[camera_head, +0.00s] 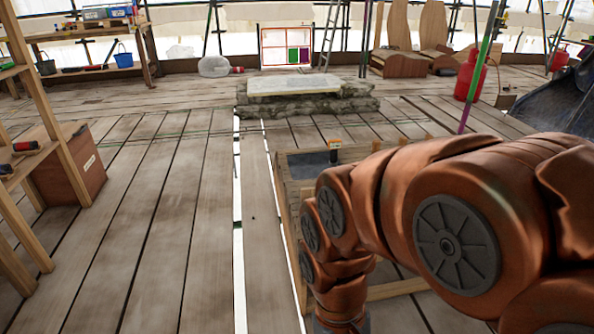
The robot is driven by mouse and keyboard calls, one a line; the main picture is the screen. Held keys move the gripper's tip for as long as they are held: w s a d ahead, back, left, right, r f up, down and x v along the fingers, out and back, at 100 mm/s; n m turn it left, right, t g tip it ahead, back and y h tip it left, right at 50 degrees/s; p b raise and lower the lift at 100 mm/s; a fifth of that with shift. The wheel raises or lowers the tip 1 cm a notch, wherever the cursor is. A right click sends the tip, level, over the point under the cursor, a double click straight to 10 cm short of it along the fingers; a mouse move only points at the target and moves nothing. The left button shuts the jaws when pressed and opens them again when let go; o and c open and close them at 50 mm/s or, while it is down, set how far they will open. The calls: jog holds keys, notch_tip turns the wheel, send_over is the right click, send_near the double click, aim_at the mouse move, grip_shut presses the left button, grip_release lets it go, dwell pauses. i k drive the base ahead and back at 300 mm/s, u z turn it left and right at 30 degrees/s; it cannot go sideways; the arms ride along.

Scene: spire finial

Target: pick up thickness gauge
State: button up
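I cannot make out a thickness gauge in this view. A small item with an orange top and a dark body (335,151) stands at the far edge of a low wooden frame or table with a dark grey top (305,163); it is too small to identify. My copper-coloured arm covers most of that table and anything on its right part. The arm bends down towards the bottom edge of the picture, and my gripper is out of view.
A stone slab on blocks (300,88) stands beyond the table. A wooden shelf (50,130) with a red-ended tool (25,147) and a brown box (75,168) are at left. A red gas cylinder (469,77) stands right. Plank floor at left centre is clear, with narrow gaps.

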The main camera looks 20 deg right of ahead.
aim_at(333, 145)
jog(key=u, duration=0.6)
jog(key=i, duration=2.4)
jog(key=z, duration=1.4)
jog(key=i, duration=0.9)
jog(key=z, duration=0.55)
